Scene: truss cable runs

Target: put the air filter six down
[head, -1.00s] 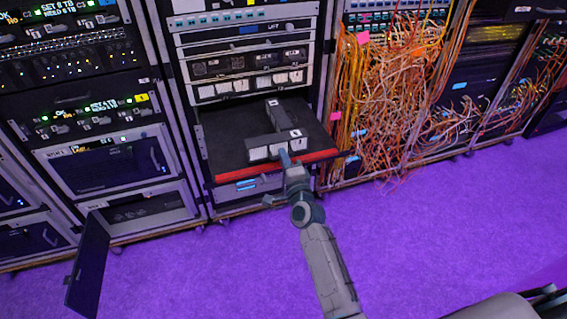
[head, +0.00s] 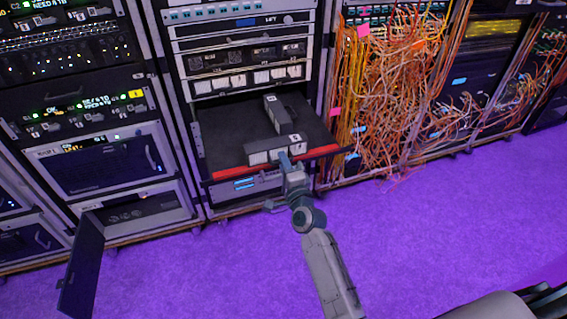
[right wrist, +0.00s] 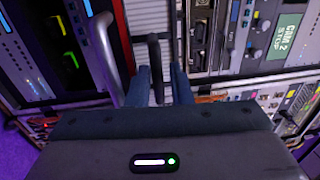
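A dark box-shaped filter (head: 262,156) with pale panels along its front face and a white label on top lies near the front of a pulled-out black shelf. Its label is too small to read surely. My right gripper (head: 285,159) is at its front face. In the right wrist view my right gripper (right wrist: 161,82) has a finger on each side of a dark upright handle (right wrist: 154,50), with a pale ribbed surface (right wrist: 147,14) behind. Whether the fingers press on the handle is unclear. My left gripper is not in view.
A second dark labelled box (head: 275,112) lies behind on the black shelf (head: 225,135), which has a red front edge (head: 235,173). An open panel door (head: 80,265) stands at lower left. Tangled orange cables (head: 390,90) hang at right. The purple floor (head: 440,215) is clear in front.

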